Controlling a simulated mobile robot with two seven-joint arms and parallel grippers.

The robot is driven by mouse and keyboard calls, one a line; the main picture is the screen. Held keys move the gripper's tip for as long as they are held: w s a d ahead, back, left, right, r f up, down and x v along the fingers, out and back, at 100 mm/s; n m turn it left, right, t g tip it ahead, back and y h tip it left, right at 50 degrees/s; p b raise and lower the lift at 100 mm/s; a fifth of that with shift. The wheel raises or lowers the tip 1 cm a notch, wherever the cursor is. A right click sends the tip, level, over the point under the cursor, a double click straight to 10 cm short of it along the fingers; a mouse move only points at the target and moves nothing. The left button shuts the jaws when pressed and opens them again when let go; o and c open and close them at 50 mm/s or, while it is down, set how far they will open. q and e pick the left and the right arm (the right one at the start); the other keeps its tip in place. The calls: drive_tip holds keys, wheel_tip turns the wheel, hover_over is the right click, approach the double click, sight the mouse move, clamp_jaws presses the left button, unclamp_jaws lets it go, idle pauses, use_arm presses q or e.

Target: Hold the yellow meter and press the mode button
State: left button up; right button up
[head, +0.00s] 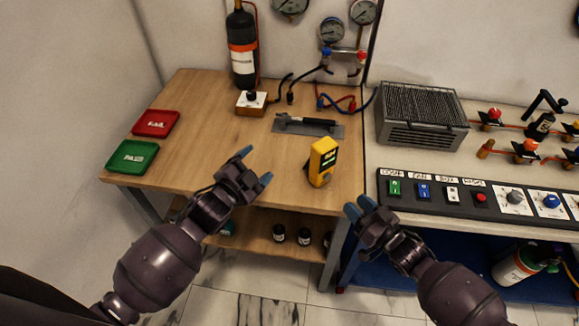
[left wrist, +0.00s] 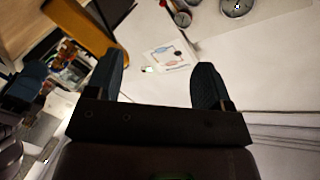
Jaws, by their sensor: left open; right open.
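My right gripper (head: 358,208) is open and empty, to the right and front of the meter, beyond the table's front edge. In the left wrist view, the left gripper's two fingers (left wrist: 155,85) are spread, and the yellow meter (left wrist: 77,27) shows at upper left, outside them.
The wooden table (head: 205,105) also holds a red tray (head: 156,123), a green tray (head: 132,156), a black cylinder (head: 242,50), a small button box (head: 252,103) and a tool on a grey mat (head: 282,126). A vented box (head: 420,115) and switch panel (head: 440,205) are at right.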

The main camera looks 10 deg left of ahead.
sight(324, 149)
use_arm(q)
drive_tip(key=shift+w+d+f+m+g+h, duration=0.1)
drive_tip(key=shift+w+d+m+g+h, duration=0.8)
drive_tip(key=shift+d+m, duration=3.05)
drive_tip(key=shift+w+d+m+g+h, duration=0.1)
drive_tip(key=shift+w+d+m+h, duration=1.6)
drive_tip(key=shift+m, duration=4.9)
drive_tip(key=shift+w+d+f+m+g+h, duration=0.1)
drive_tip(key=shift+w+d+m+g+h, duration=0.3)
drive_tip(key=shift+w+d+m+h, duration=3)
drive_tip(key=s+a+m+y, duration=0.1)
drive_tip(key=s+m+y, duration=0.1)
drive_tip(key=s+a+m+y, duration=0.1)
drive_tip(key=y, duration=0.1)
drive_tip(key=shift+s+a+m+y, duration=0.1)
drive_tip(key=shift+s+m+y, duration=0.25)
drive_tip(key=shift+y, duration=0.05)
drive_tip(key=shift+c, duration=0.4)
drive_tip(key=c, duration=1)
drive_tip(key=shift+c, duration=0.3)
use_arm(e)
clamp_jaws()
